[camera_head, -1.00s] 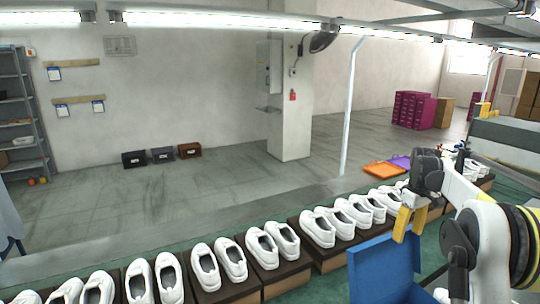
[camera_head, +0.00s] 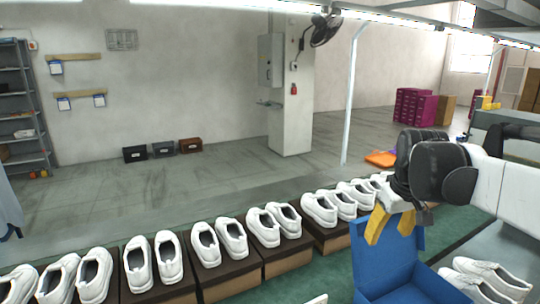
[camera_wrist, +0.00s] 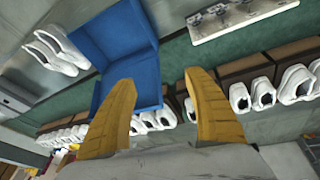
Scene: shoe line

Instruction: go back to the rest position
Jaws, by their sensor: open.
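My gripper (camera_head: 391,226) has yellow fingers and is open and empty. In the head view it hangs at the right, in front of the blue open box (camera_head: 395,262), beside its upper edge. In the wrist view the two yellow fingers of my gripper (camera_wrist: 163,110) stand wide apart with nothing between them. The blue box also shows in the wrist view (camera_wrist: 130,40), beyond the left finger. A row of white shoes (camera_head: 205,245) sits on brown boxes along the line; some at the right are hidden behind my arm.
A pair of white shoes (camera_head: 487,280) lies at the lower right beside the blue box. An orange tray (camera_head: 381,158) lies behind my arm. Purple crates (camera_head: 415,107) stand at the back right. A grey pillar (camera_head: 290,95) and open floor lie beyond the line.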

